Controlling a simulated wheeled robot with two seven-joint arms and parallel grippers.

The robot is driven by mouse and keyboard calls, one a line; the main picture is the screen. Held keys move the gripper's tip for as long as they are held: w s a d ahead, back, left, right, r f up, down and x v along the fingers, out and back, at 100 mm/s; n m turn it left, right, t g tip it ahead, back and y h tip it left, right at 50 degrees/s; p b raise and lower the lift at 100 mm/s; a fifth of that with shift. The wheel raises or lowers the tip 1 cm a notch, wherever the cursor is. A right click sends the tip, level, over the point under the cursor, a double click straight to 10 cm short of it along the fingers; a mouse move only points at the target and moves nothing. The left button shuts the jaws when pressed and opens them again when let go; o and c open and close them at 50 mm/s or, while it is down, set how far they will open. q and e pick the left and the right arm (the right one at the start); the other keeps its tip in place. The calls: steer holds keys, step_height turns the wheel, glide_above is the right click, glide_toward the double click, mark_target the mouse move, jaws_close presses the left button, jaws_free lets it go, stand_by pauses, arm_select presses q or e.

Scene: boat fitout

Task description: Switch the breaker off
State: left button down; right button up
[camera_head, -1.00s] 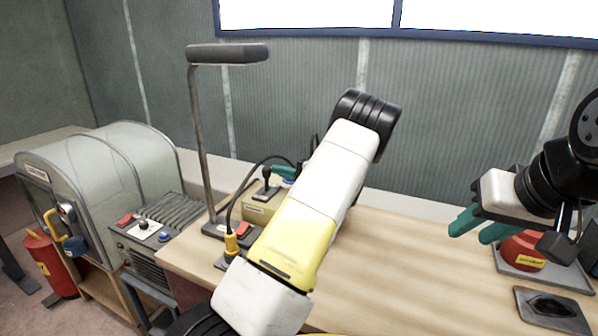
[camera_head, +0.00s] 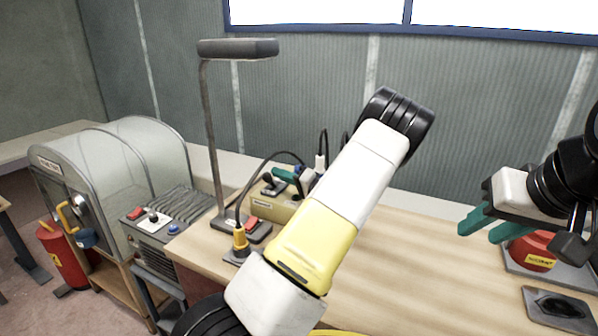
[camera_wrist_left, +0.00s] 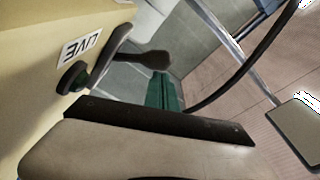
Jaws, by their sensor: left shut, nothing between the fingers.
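The breaker is a beige box (camera_head: 272,207) on the bench, partly hidden behind my left arm in the head view. In the left wrist view its beige face (camera_wrist_left: 40,40) shows upside down, with a "LIVE" label (camera_wrist_left: 81,48), a dark green round lamp or button (camera_wrist_left: 72,78) and a lever with a dark knob (camera_wrist_left: 152,59). My left gripper (camera_head: 284,174) is shut and empty beside the lever; its teal fingers (camera_wrist_left: 165,91) show close to the knob. Contact cannot be told. My right gripper (camera_head: 475,228) is open and empty above the bench at right.
A red object (camera_head: 532,250) on a grey tray lies under my right gripper. The bench middle (camera_head: 400,270) is clear.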

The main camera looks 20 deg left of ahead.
arm_select(q)
steer(key=shift+s+f, duration=0.1)
steer(key=shift+s, duration=0.05)
stand_by(0.4)
steer(key=v, duration=0.7)
steer(key=shift+d, duration=0.4)
steer(key=shift+s+a+g, duration=0.25)
steer(key=shift+g, duration=0.15)
steer(key=s+a+r+n+g+h, duration=0.15)
steer(key=s+g+h, duration=0.35)
steer(key=s+h, duration=0.75)
steer(key=s+d+r+m+t+h, duration=0.2)
steer(key=s+d+r+t+h, duration=0.1)
steer(key=s+d+r, duration=0.3)
steer(key=s+d+r+m+t+h, duration=0.2)
steer(key=s+d+r, duration=0.5)
steer(key=s, duration=0.4)
steer(key=t+h, duration=0.1)
steer(key=h, duration=0.1)
steer(key=shift+r+t+h, duration=0.35)
steer(key=shift+r+t, duration=0.05)
